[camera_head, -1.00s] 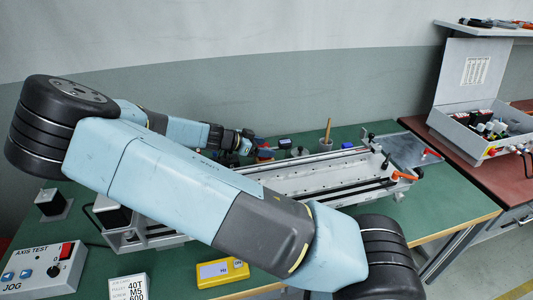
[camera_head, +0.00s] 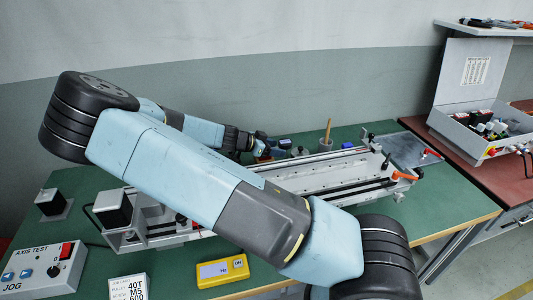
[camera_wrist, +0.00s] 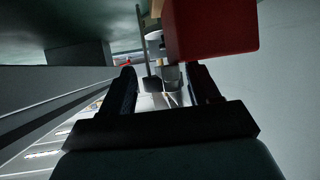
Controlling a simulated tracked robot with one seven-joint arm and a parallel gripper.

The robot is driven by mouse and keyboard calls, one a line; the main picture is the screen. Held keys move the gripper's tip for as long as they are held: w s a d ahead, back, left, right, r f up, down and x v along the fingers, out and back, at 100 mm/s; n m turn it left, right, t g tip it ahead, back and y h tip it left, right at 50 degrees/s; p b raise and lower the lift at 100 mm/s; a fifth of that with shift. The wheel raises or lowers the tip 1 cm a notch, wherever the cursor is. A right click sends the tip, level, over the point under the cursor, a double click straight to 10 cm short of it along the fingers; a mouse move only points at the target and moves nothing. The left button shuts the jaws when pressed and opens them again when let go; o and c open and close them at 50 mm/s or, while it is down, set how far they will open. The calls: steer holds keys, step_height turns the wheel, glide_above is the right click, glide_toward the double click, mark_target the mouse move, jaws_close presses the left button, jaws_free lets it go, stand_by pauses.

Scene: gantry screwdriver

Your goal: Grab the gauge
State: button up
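A yellow box with a pale display and an ON button (camera_head: 222,270) lies at the front of the green table in the head view. It may be the gauge; I cannot be sure. My gripper (camera_head: 262,148) is far behind it, at the back of the table beyond the gantry rail. In the wrist view my gripper (camera_wrist: 163,88) has its two dark fingers apart, with no thing clearly held. A red block (camera_wrist: 212,28) is close at the upper right, and small grey cylindrical parts (camera_wrist: 168,75) show beyond the fingertips. No yellow box shows there.
The gantry rail (camera_head: 330,172) runs across the green table. A cup with a wooden handle (camera_head: 326,145) stands behind it. A jog box (camera_head: 42,270) and a sign block (camera_head: 128,287) are at front left. An open grey case (camera_head: 470,122) is on the right bench.

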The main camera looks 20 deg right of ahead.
jaws_close()
stand_by(0.3)
steer(key=shift+s+r, duration=0.1)
steer(key=shift+s, duration=0.05)
